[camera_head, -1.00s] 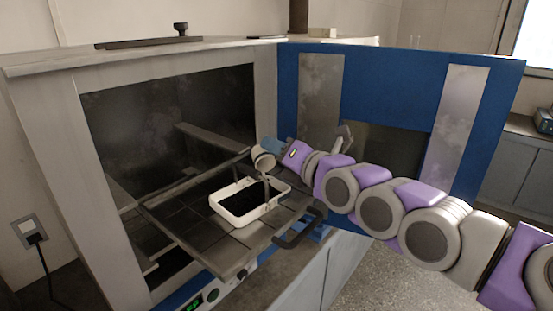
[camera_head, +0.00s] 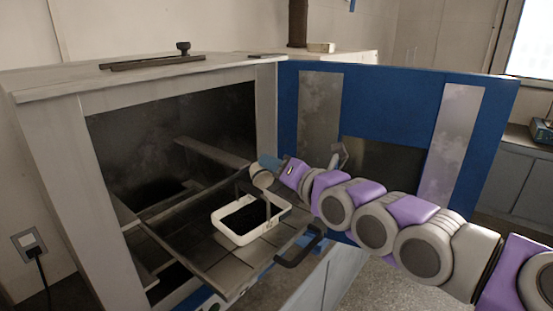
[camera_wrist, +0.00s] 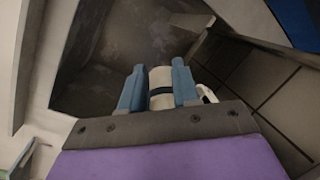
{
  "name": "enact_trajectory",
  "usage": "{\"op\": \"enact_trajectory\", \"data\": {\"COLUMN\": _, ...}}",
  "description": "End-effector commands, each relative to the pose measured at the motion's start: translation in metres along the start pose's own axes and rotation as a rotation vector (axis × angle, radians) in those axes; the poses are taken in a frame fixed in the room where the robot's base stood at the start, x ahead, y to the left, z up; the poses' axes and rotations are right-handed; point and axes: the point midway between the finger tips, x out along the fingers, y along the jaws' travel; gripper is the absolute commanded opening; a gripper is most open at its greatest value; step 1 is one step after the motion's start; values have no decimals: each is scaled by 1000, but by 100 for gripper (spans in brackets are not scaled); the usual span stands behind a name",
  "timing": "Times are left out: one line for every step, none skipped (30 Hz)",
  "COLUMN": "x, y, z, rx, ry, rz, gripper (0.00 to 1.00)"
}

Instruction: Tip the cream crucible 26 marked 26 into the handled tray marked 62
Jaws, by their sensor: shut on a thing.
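The cream crucible (camera_head: 262,179) is held tilted in my gripper (camera_head: 268,163), above the back right edge of the handled tray (camera_head: 234,239). In the wrist view the cream crucible (camera_wrist: 161,80) sits between the two blue fingers of my gripper (camera_wrist: 160,88). The tray is white, with an upright grey handle and a dark inside; it rests on the pulled-out dark rack. Its dark inside looks grainy, but I cannot tell how much lies in it. The marks 26 and 62 are not readable. The crucible's mouth and contents are not clear.
A grey oven (camera_head: 60,165) stands open behind the rack (camera_head: 185,240). The rack has a black front handle (camera_head: 299,246). The blue door (camera_head: 395,90) stands open at the right, behind my arm. The open floor is at the lower right.

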Motion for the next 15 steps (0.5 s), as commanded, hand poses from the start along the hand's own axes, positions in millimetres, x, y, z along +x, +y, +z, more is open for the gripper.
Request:
{"op": "enact_trajectory", "data": {"x": 1, "y": 4, "z": 4, "rx": 5, "ry": 14, "rz": -13, "gripper": 0}}
{"op": "enact_trajectory", "data": {"x": 2, "y": 4, "z": 4, "rx": 7, "ry": 22, "rz": -20, "gripper": 0}}
{"op": "enact_trajectory", "data": {"x": 2, "y": 4, "z": 4, "rx": 11, "ry": 32, "rz": -30, "gripper": 0}}
{"op": "enact_trajectory", "data": {"x": 3, "y": 4, "z": 5, "rx": 13, "ry": 39, "rz": -37, "gripper": 0}}
{"op": "enact_trajectory", "data": {"x": 3, "y": 4, "z": 6, "rx": 16, "ry": 47, "rz": -45, "gripper": 0}}
{"op": "enact_trajectory", "data": {"x": 4, "y": 4, "z": 6, "rx": 20, "ry": 56, "rz": -54, "gripper": 0}}
{"op": "enact_trajectory", "data": {"x": 4, "y": 4, "z": 6, "rx": 24, "ry": 64, "rz": -62, "gripper": 0}}
{"op": "enact_trajectory", "data": {"x": 5, "y": 4, "z": 7, "rx": 27, "ry": 72, "rz": -70, "gripper": 0}}
{"op": "enact_trajectory", "data": {"x": 6, "y": 4, "z": 7, "rx": 30, "ry": 83, "rz": -80, "gripper": 0}}
{"op": "enact_trajectory", "data": {"x": 6, "y": 4, "z": 7, "rx": 33, "ry": 90, "rz": -87, "gripper": 0}}
{"op": "enact_trajectory", "data": {"x": 6, "y": 4, "z": 7, "rx": 35, "ry": 98, "rz": -94, "gripper": 0}}
{"op": "enact_trajectory", "data": {"x": 7, "y": 4, "z": 8, "rx": 39, "ry": 106, "rz": -103, "gripper": 0}}
{"op": "enact_trajectory", "data": {"x": 8, "y": 4, "z": 8, "rx": 41, "ry": 113, "rz": -109, "gripper": 0}}
{"op": "enact_trajectory", "data": {"x": 8, "y": 5, "z": 9, "rx": 44, "ry": 119, "rz": -116, "gripper": 0}}
{"op": "enact_trajectory", "data": {"x": 8, "y": 5, "z": 9, "rx": 47, "ry": 126, "rz": -124, "gripper": 0}}
